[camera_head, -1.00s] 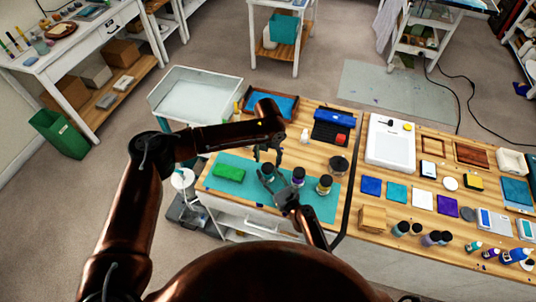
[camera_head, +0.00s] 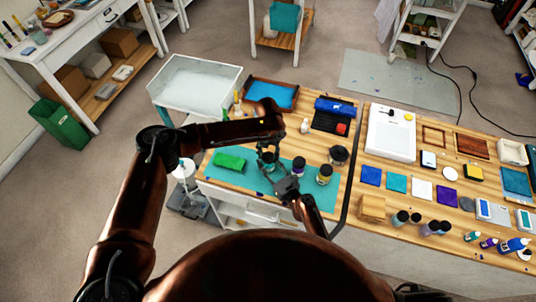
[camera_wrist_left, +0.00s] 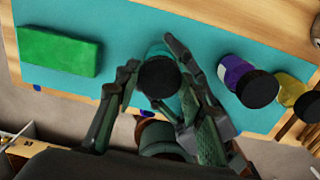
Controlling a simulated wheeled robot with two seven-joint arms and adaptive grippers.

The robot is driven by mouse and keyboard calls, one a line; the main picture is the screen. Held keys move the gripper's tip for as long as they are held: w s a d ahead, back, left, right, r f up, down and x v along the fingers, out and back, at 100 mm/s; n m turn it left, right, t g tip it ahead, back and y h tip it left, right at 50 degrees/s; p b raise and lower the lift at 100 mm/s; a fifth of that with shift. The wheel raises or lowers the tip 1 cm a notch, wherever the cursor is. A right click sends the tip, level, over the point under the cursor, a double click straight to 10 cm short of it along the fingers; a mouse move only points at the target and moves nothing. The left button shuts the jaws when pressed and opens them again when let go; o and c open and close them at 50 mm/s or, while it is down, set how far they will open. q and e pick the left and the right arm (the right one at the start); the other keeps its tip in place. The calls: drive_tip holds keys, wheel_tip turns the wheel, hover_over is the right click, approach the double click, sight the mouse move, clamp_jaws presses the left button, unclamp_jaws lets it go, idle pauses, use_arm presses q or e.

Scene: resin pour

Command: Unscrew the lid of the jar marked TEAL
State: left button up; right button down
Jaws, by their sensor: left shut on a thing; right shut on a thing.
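The TEAL jar (camera_wrist_left: 158,50) has a black lid and a teal body and stands on the teal mat (camera_wrist_left: 120,22); its marking is not readable. In the head view, grippers largely hide this jar. My left gripper (camera_head: 267,158) reaches down from above and is shut on the jar's black lid (camera_wrist_left: 159,78). In the left wrist view its fingers lie on both sides of the lid. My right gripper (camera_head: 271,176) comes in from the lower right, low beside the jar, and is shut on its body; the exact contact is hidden.
A purple-labelled jar (camera_head: 298,167) and a yellow-labelled jar (camera_head: 324,175) stand close by on the right. A green block (camera_head: 229,162) lies left on the mat. A dark cup (camera_head: 339,155) and a blue-lined tray (camera_head: 271,95) are farther back.

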use_arm(q)
drive_tip(key=c, duration=0.6)
drive_tip(key=n, duration=1.2)
drive_tip(key=shift+n, duration=0.3)
drive_tip(key=n, duration=1.2)
drive_tip(key=shift+n, duration=0.3)
drive_tip(key=n, duration=0.8)
drive_tip(key=shift+d+n, duration=0.1)
drive_tip(key=shift+n, duration=0.2)
drive_tip(key=n, duration=0.4)
drive_tip(key=shift+n, duration=0.4)
drive_tip(key=n, duration=0.4)
drive_tip(key=shift+r+n, duration=0.1)
drive_tip(key=shift+n, duration=0.2)
drive_tip(key=shift+w+a, duration=0.1)
drive_tip(key=shift+a, duration=0.1)
drive_tip(key=shift+r, duration=0.25)
